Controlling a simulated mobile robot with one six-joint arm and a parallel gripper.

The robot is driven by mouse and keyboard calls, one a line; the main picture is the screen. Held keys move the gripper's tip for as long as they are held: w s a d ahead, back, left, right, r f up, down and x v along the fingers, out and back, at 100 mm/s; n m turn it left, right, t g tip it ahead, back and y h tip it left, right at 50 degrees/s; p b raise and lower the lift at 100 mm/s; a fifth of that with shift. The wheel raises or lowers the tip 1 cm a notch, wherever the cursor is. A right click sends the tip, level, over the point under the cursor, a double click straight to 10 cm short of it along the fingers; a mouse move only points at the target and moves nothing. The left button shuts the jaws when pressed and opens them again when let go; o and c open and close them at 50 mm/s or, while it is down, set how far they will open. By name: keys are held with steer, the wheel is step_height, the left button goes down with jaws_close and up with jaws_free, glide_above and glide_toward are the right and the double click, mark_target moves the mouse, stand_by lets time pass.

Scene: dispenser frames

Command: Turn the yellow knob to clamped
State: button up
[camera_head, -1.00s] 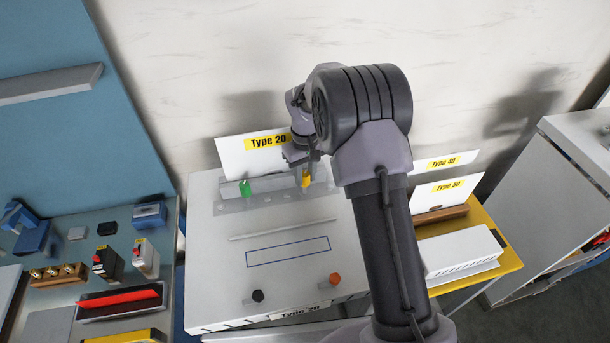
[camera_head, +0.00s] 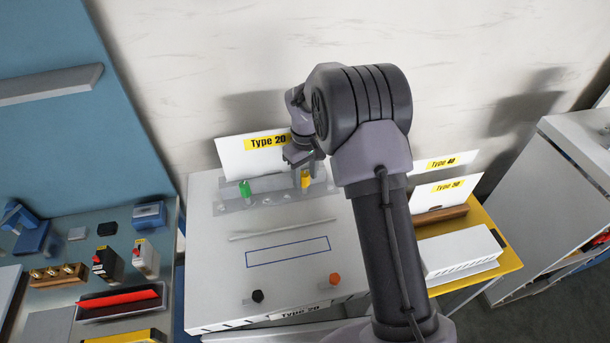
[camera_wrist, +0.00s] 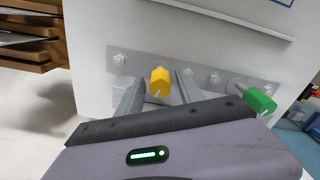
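The yellow knob (camera_head: 305,180) sits on the grey mounting strip at the back of the white Type 20 box (camera_head: 210,290). In the wrist view the yellow knob (camera_wrist: 160,82) stands between my gripper's two fingers, with a visible gap on each side. My gripper (camera_head: 304,172) is open at the knob; its fingers also show in the wrist view (camera_wrist: 158,92). The knob carries a pale line on its face; I cannot read any clamped marking. The arm partly hides the area right of the knob.
A green knob (camera_head: 245,188) sits on the same strip, left of the yellow one, and shows at the right in the wrist view (camera_wrist: 260,100). A black knob (camera_head: 257,296) and an orange knob (camera_head: 335,279) are at the box's front. The Type 20 sign (camera_head: 250,155) stands behind.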

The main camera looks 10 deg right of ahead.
stand_by(0.3)
step_height(320, 180, up, 17)
steer(key=shift+r, duration=0.2)
stand_by(0.4)
